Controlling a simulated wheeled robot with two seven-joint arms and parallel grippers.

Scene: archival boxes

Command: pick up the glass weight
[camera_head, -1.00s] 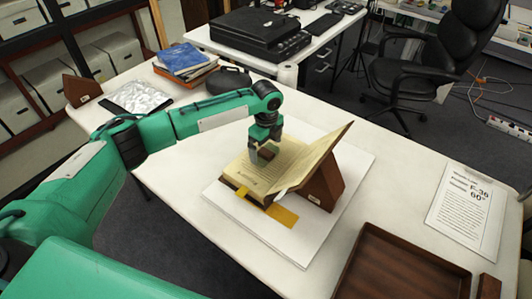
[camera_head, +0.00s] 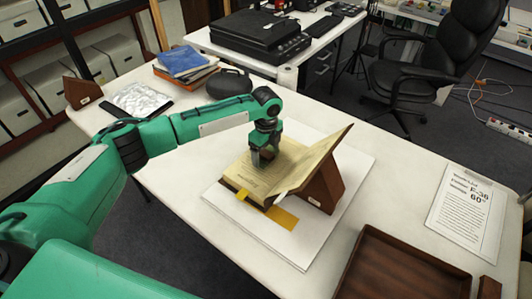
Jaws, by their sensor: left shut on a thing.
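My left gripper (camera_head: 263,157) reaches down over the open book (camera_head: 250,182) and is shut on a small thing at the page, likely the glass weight. The weight is too small and too covered by the fingers to make out clearly. The book lies open with its right side propped up on a brown wedge (camera_head: 325,183). My right gripper is not in view.
The book and wedge stand on a white board (camera_head: 297,254) with a yellow strip (camera_head: 283,218). A brown wooden tray (camera_head: 375,247) is at the front right, near a printed sheet (camera_head: 466,215). A stack of books (camera_head: 185,66) and a silvery packet (camera_head: 141,97) lie at the back left.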

